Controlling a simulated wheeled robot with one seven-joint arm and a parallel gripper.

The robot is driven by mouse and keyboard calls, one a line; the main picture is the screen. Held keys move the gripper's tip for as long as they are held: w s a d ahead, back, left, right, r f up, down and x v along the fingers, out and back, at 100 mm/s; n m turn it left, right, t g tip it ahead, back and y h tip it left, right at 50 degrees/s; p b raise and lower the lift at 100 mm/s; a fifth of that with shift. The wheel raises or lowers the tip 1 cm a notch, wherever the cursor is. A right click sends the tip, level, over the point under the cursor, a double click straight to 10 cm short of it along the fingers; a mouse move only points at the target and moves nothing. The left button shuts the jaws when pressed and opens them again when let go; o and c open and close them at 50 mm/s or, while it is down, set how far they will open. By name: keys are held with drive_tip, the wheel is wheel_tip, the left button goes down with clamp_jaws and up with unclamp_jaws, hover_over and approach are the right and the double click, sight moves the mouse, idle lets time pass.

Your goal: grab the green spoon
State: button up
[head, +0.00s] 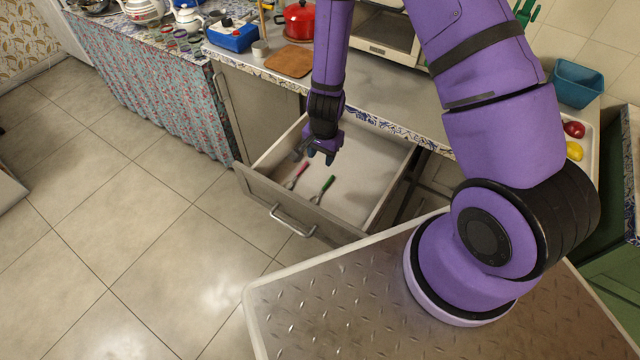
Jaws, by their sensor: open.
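The green spoon (327,184) lies in the open drawer (378,179), towards its front, with its green handle pointing up and right in the picture. A second utensil with a red-pink handle (302,170) lies to its left, roughly parallel. My gripper (320,157) points down over the drawer, just above the two utensils in the picture. It is open and I see nothing held in it. Its exact height above the drawer floor I cannot tell. A grey object (294,156) lies left of my gripper and is partly unclear.
The drawer's front panel with its handle (292,222) faces the tiled floor (140,225). The countertop (390,95) edge runs behind the drawer. A brown board (290,61), a red pot (299,20) and a blue box (233,37) stand on the counter.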

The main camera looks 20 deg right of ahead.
approach(323, 188)
drive_tip(key=shift+m, duration=0.3)
drive_tip(key=shift+w+a+f, duration=0.1)
drive_tip(key=shift+f, duration=2.1)
drive_tip(key=shift+w+a+f, duration=0.1)
drive_tip(key=shift+f, duration=2.15)
drive_tip(key=c, duration=0.8)
